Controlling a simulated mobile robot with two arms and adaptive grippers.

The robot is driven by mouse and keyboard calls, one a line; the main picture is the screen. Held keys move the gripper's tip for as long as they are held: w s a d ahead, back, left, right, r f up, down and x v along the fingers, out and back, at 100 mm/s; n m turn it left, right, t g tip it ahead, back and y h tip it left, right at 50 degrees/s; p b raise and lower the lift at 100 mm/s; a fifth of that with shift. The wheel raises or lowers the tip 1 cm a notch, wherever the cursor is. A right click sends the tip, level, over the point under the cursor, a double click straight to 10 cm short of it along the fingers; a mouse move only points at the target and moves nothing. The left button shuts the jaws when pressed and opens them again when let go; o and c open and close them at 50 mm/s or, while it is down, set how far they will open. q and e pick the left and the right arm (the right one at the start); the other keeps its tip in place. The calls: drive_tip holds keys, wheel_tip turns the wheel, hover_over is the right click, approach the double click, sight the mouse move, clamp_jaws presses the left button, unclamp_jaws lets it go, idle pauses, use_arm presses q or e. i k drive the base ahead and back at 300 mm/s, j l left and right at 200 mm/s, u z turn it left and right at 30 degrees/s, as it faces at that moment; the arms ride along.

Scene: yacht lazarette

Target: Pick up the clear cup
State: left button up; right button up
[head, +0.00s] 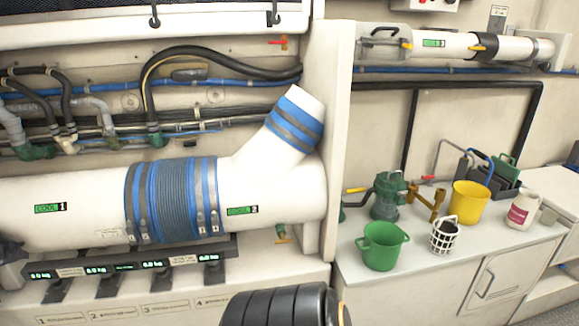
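I cannot make out a clear cup for certain. A small greyish cup-like piece (548,216) stands at the right end of the counter, beside a white bottle with a pink label (522,210). It is too small to tell whether it is clear. No gripper fingers show in the head view, so neither gripper can be placed relative to it.
The white counter (385,290) holds a green bucket (381,250), a white basket (443,236), a yellow bucket (468,203) and a green pump-like device (389,195). A large white pipe (80,205) fills the left.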

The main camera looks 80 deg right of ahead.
sight(549, 216)
drive_tip(key=z, duration=4.4)
drive_tip(key=i+l+u, duration=0.15)
drive_tip(key=u, duration=0.3)
drive_tip(key=i+l+u, duration=0.2)
drive_tip(key=u, duration=0.3)
drive_tip(key=i+l+u, duration=0.1)
drive_tip(key=l+u, duration=0.35)
drive_tip(key=j, duration=0.1)
